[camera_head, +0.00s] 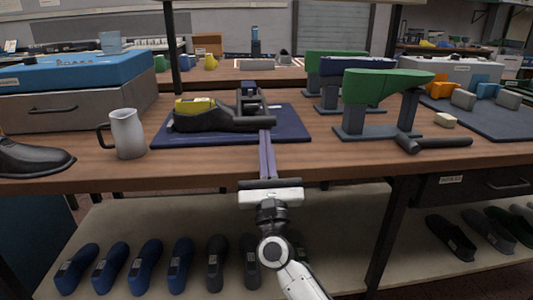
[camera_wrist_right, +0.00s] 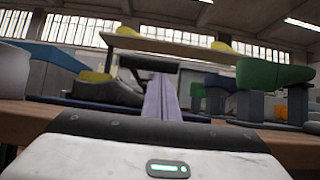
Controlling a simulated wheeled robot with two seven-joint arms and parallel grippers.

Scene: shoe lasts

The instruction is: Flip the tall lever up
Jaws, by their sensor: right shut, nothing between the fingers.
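A dark clamp-like device (camera_head: 250,98) stands on a dark blue mat (camera_head: 292,122) on the bench, beside a black shoe last with a yellow top (camera_head: 195,108). A dark bar (camera_head: 248,124), which appears to be the lever's handle, lies low across its front. The bar also shows in the right wrist view (camera_wrist_right: 148,63), crossing above the shut fingers. My right gripper (camera_head: 265,133) reaches in from the front edge with its purple fingers shut and empty. Its fingertips are at or under the bar; I cannot tell whether they touch. My left gripper is out of view.
A grey pitcher (camera_head: 128,134) and a black shoe (camera_head: 35,160) stand at left, near a blue box (camera_head: 75,70). Green lasts on stands (camera_head: 385,86) and a dark hammer-like tool (camera_head: 440,143) are at right. The shelf below holds several shoes (camera_head: 148,262).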

